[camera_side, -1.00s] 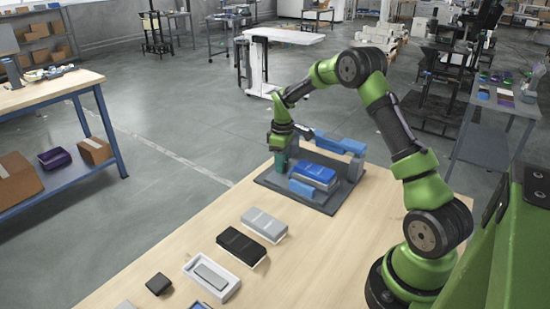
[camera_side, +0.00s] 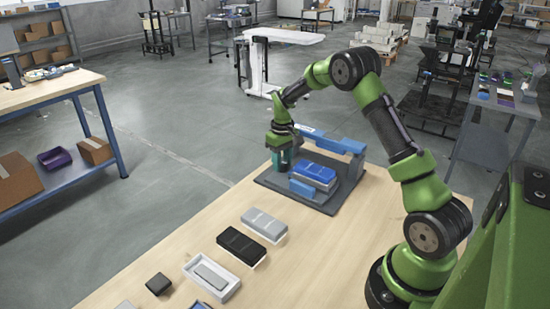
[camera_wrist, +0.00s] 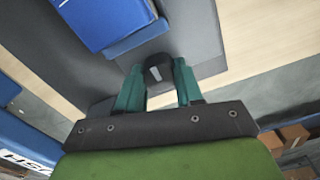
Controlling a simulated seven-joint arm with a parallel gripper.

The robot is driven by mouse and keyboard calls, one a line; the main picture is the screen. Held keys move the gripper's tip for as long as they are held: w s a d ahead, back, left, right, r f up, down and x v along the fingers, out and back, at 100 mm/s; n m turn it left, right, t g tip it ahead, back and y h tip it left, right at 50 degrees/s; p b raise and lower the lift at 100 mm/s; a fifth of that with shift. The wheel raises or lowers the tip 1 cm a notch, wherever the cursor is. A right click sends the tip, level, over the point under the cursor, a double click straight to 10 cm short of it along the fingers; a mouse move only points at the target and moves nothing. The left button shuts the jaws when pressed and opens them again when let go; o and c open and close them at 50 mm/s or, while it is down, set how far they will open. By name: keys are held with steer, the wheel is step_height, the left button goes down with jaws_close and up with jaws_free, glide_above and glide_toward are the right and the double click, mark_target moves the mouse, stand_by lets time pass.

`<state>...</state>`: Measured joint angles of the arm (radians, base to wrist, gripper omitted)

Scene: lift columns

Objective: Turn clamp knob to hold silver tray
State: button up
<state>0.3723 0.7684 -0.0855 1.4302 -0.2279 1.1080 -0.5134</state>
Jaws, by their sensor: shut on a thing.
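A grey fixture (camera_side: 335,203) with blue bars stands on the wooden table. A blue-topped block with a grey layer below (camera_side: 316,175) lies in it; I cannot tell if that layer is the silver tray. My gripper (camera_side: 282,163) is at the fixture's left end, pointing down. In the wrist view its teal fingers (camera_wrist: 159,85) are shut on a dark rounded knob (camera_wrist: 159,70), one finger on each side. The knob is hidden in the side view. The blue block also shows in the wrist view (camera_wrist: 105,18), beyond the fingers.
A row in front of the fixture has a silver-grey box (camera_side: 264,221), a black box (camera_side: 241,244) and a white tray (camera_side: 228,291) with a grey insert. A small black block (camera_side: 158,284) lies left of them. The table right of the row is clear.

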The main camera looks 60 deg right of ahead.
steer(key=o, duration=0.7)
steer(key=shift+r, duration=0.1)
steer(key=shift+r, duration=3.4)
